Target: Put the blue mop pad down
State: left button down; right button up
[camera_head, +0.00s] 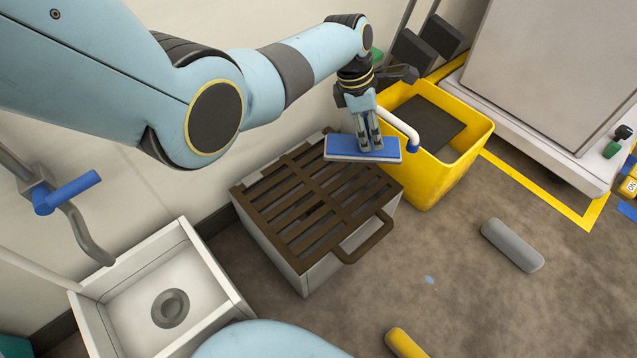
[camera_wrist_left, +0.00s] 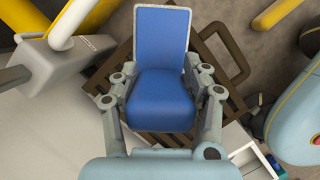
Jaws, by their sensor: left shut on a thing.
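The blue mop pad (camera_head: 340,148) has a pale edge and is held by my left gripper (camera_head: 368,142). The gripper points down at the far right end of a brown slatted grate (camera_head: 300,205) on a pale box. In the left wrist view the pad (camera_wrist_left: 161,70) lies between the two fingers of the left gripper (camera_wrist_left: 161,100), with the grate's brown bars (camera_wrist_left: 215,50) behind it. I cannot tell whether the pad touches the grate. My right gripper is not in view.
A yellow bucket (camera_head: 455,165) stands right beside the grate box, close to the gripper. A white basin (camera_head: 120,310) is at lower left. A grey roll (camera_head: 512,245) and a yellow roll (camera_head: 405,343) lie on the brown floor. A white-based cabinet (camera_head: 560,70) stands at upper right.

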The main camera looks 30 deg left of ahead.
pick_arm(q)
jog(key=s+a+f+b, duration=0.1)
jog(key=s+a+f, duration=0.1)
jog(key=f, duration=0.1)
jog(key=s+a+f+b, duration=0.2)
jog(key=s+f, duration=0.1)
jog(key=s+a+f+b, duration=0.2)
jog(key=s+a+f, duration=0.1)
jog(key=shift+s+a+f, duration=0.1)
jog(key=shift+s+f, duration=0.05)
jog(key=shift+f, duration=0.15)
jog(key=shift+f+b, duration=0.35)
jog(key=shift+b, duration=0.05)
jog(key=shift+f, duration=0.1)
jog(key=shift+w, duration=0.2)
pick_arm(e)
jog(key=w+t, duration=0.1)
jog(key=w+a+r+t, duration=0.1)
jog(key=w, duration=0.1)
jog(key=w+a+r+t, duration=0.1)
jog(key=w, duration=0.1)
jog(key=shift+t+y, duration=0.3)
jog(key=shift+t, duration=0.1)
pick_arm(q)
jog(key=c, duration=0.6)
grip_release()
jog(key=shift+f, duration=0.1)
